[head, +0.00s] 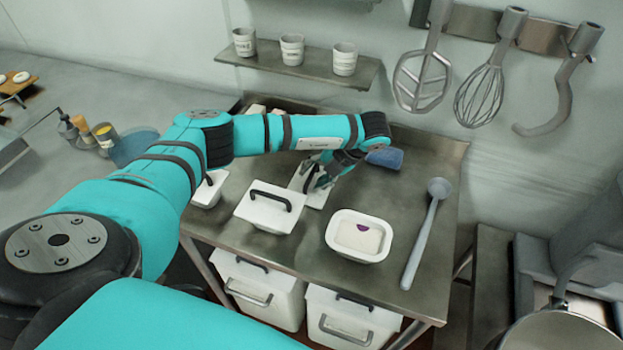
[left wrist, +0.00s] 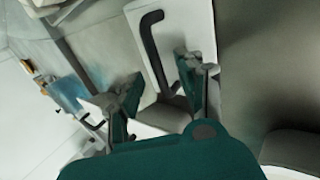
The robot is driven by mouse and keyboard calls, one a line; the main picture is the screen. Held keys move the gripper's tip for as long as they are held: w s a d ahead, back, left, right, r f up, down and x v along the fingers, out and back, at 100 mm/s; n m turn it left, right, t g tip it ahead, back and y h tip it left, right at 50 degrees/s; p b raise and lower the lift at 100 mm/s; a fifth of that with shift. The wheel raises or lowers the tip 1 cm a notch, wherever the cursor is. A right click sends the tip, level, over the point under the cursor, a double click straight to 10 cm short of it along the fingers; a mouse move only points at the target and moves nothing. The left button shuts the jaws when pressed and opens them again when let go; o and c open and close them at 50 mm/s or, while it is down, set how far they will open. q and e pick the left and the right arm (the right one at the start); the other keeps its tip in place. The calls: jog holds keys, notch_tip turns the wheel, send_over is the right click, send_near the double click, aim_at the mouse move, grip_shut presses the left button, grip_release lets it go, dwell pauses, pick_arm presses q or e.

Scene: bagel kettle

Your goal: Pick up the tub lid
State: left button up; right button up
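The tub lid (head: 313,198) is a white rectangular lid with a dark bar handle, lying on the steel table behind the open tub (head: 358,252). The tub is white and holds pale contents with a purple mark. My left gripper (head: 323,178) is over the lid and partly hides it. In the left wrist view the lid (left wrist: 199,25) and its dark handle (left wrist: 152,50) show close up. The left gripper's fingers (left wrist: 160,85) are apart, one on each side of the handle's near end. I cannot tell whether they touch it. My right gripper is not in view.
Lidded white tubs (head: 262,212) stand left of the open tub. A grey ladle (head: 424,236) lies on the right of the table, and a blue scoop (head: 385,158) lies behind. A shelf (head: 300,69) with cups and hanging whisks (head: 482,95) are on the wall.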

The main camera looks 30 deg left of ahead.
pick_arm(q)
jog(key=shift+s+a+f, duration=0.15)
jog(key=shift+a+f, duration=0.2)
jog(key=shift+f, duration=0.15)
grip_shut()
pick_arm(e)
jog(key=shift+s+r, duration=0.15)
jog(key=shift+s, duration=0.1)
